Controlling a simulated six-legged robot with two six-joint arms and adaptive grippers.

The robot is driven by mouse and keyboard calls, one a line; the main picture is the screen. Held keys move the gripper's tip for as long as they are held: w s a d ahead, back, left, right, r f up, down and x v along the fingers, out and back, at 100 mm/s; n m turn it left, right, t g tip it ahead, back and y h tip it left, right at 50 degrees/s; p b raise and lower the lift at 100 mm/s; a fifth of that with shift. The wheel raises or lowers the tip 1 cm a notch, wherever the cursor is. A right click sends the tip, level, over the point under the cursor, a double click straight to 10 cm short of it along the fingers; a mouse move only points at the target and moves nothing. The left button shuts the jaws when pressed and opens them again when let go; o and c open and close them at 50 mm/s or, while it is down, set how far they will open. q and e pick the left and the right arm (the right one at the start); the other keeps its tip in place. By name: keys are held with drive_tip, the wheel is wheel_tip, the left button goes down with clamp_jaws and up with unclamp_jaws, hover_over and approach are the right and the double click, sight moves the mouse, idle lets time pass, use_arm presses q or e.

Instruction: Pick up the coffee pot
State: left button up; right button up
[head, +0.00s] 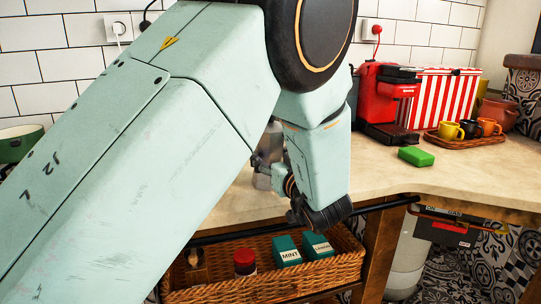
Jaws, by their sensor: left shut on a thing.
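My left arm comes in from the left and bends down over the counter, hiding much of the scene. My left gripper (272,160) is mostly hidden behind its own wrist, above the counter's front part. It is shut on a grey metallic vessel, which looks like the coffee pot (262,181). Only a small part of the pot shows to the left of the wrist. I cannot tell whether the pot touches the counter. My right gripper is not in view.
A wicker basket (340,276) with teal boxes (287,252) and a red-lidded jar (245,262) sits below the counter (385,174). A green sponge (416,156), red coffee machine (385,100) and tray of cups (466,143) stand right. The counter's right front is clear.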

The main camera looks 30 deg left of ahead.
use_arm(q)
drive_tip(key=shift+s+d+r, duration=0.15)
drive_tip(key=shift+s+r, duration=0.05)
drive_tip(key=shift+r, duration=0.1)
drive_tip(key=c, duration=0.3)
drive_tip(key=shift+w+f, duration=0.15)
drive_tip(key=shift+w, duration=0.05)
drive_tip(key=c, duration=0.5)
drive_tip(key=shift+s, duration=0.1)
drive_tip(key=shift+c, duration=1.3)
